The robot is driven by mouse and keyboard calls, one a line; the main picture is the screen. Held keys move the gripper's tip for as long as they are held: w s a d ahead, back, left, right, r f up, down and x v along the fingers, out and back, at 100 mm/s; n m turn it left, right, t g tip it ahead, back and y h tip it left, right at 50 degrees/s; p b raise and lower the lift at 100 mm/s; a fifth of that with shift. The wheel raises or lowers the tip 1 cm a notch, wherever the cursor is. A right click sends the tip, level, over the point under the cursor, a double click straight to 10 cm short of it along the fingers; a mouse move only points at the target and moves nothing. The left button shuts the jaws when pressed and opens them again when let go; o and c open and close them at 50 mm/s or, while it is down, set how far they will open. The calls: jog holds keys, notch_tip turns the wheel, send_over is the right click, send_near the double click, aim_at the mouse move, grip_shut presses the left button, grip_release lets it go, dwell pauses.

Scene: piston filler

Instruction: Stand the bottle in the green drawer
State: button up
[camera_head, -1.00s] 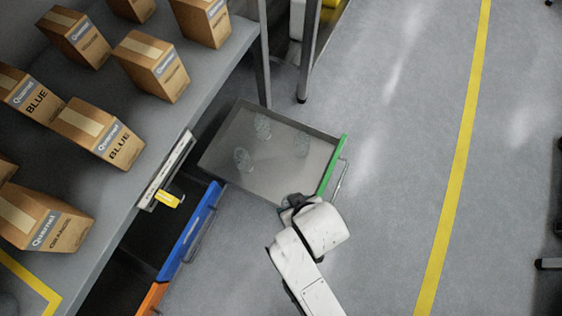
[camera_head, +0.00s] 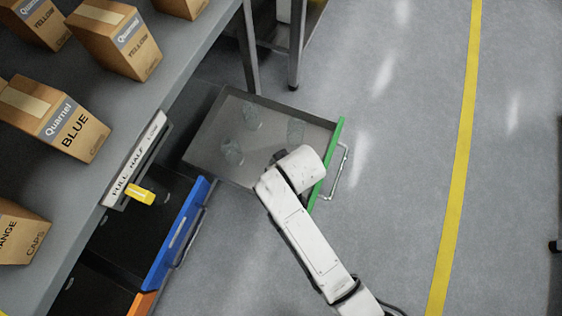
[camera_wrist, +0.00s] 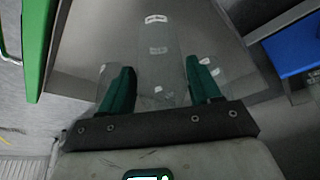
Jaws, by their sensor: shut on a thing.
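The green drawer (camera_head: 330,150) is pulled out, with a grey tray and a green front. Clear bottles stand in it: one at the back (camera_head: 251,117), one at the left (camera_head: 232,152) and one near the green front (camera_head: 296,130). My gripper (camera_head: 277,157) is over the near part of the drawer, mostly hidden by my white wrist. In the wrist view my gripper's two green fingers (camera_wrist: 160,85) are shut on a clear bottle (camera_wrist: 158,62), with the drawer behind it. I cannot tell whether the held bottle's base touches the drawer floor.
The blue drawer (camera_head: 180,235) and orange drawer (camera_head: 142,303) stick out at the lower left. A bench (camera_head: 190,75) with several cardboard boxes and a sign (camera_head: 135,160) overhangs the drawers. Bench legs (camera_head: 297,45) stand behind. The floor at right is clear.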

jog(key=shift+f, duration=0.75)
jog(key=shift+r, duration=0.1)
jog(key=o, duration=1)
jog(key=shift+o, duration=0.2)
jog(key=p+v, duration=0.6)
jog(key=v, duration=0.6)
